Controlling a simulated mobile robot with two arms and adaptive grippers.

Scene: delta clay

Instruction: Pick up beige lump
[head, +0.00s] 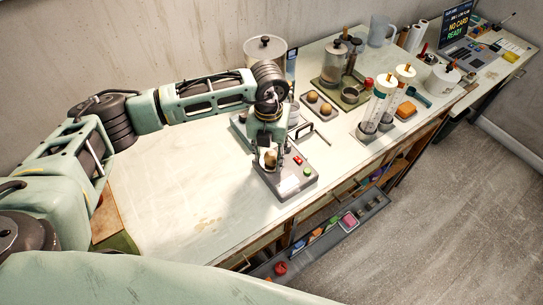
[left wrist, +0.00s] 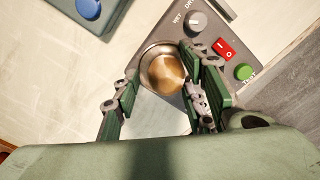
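A rounded beige-brown lump (head: 269,158) shows between the fingers of my left gripper (head: 267,164), low over a grey device (head: 290,184). In the left wrist view the lump (left wrist: 166,74) sits in a shiny round metal cup (left wrist: 148,62) on the device. My left gripper (left wrist: 160,68) is open, with one green finger to the left of the lump and the other at its right side. A gap shows on the left; whether the right finger touches the lump is unclear. My right gripper is in neither view.
The device has a red switch (left wrist: 225,49), a green button (left wrist: 243,72) and a knob (left wrist: 195,21). Two brown balls (head: 319,102) lie on a tray behind it. White cylinders (head: 378,105) stand to the right. The table's left part (head: 180,190) is clear. An open drawer (head: 340,228) juts out below.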

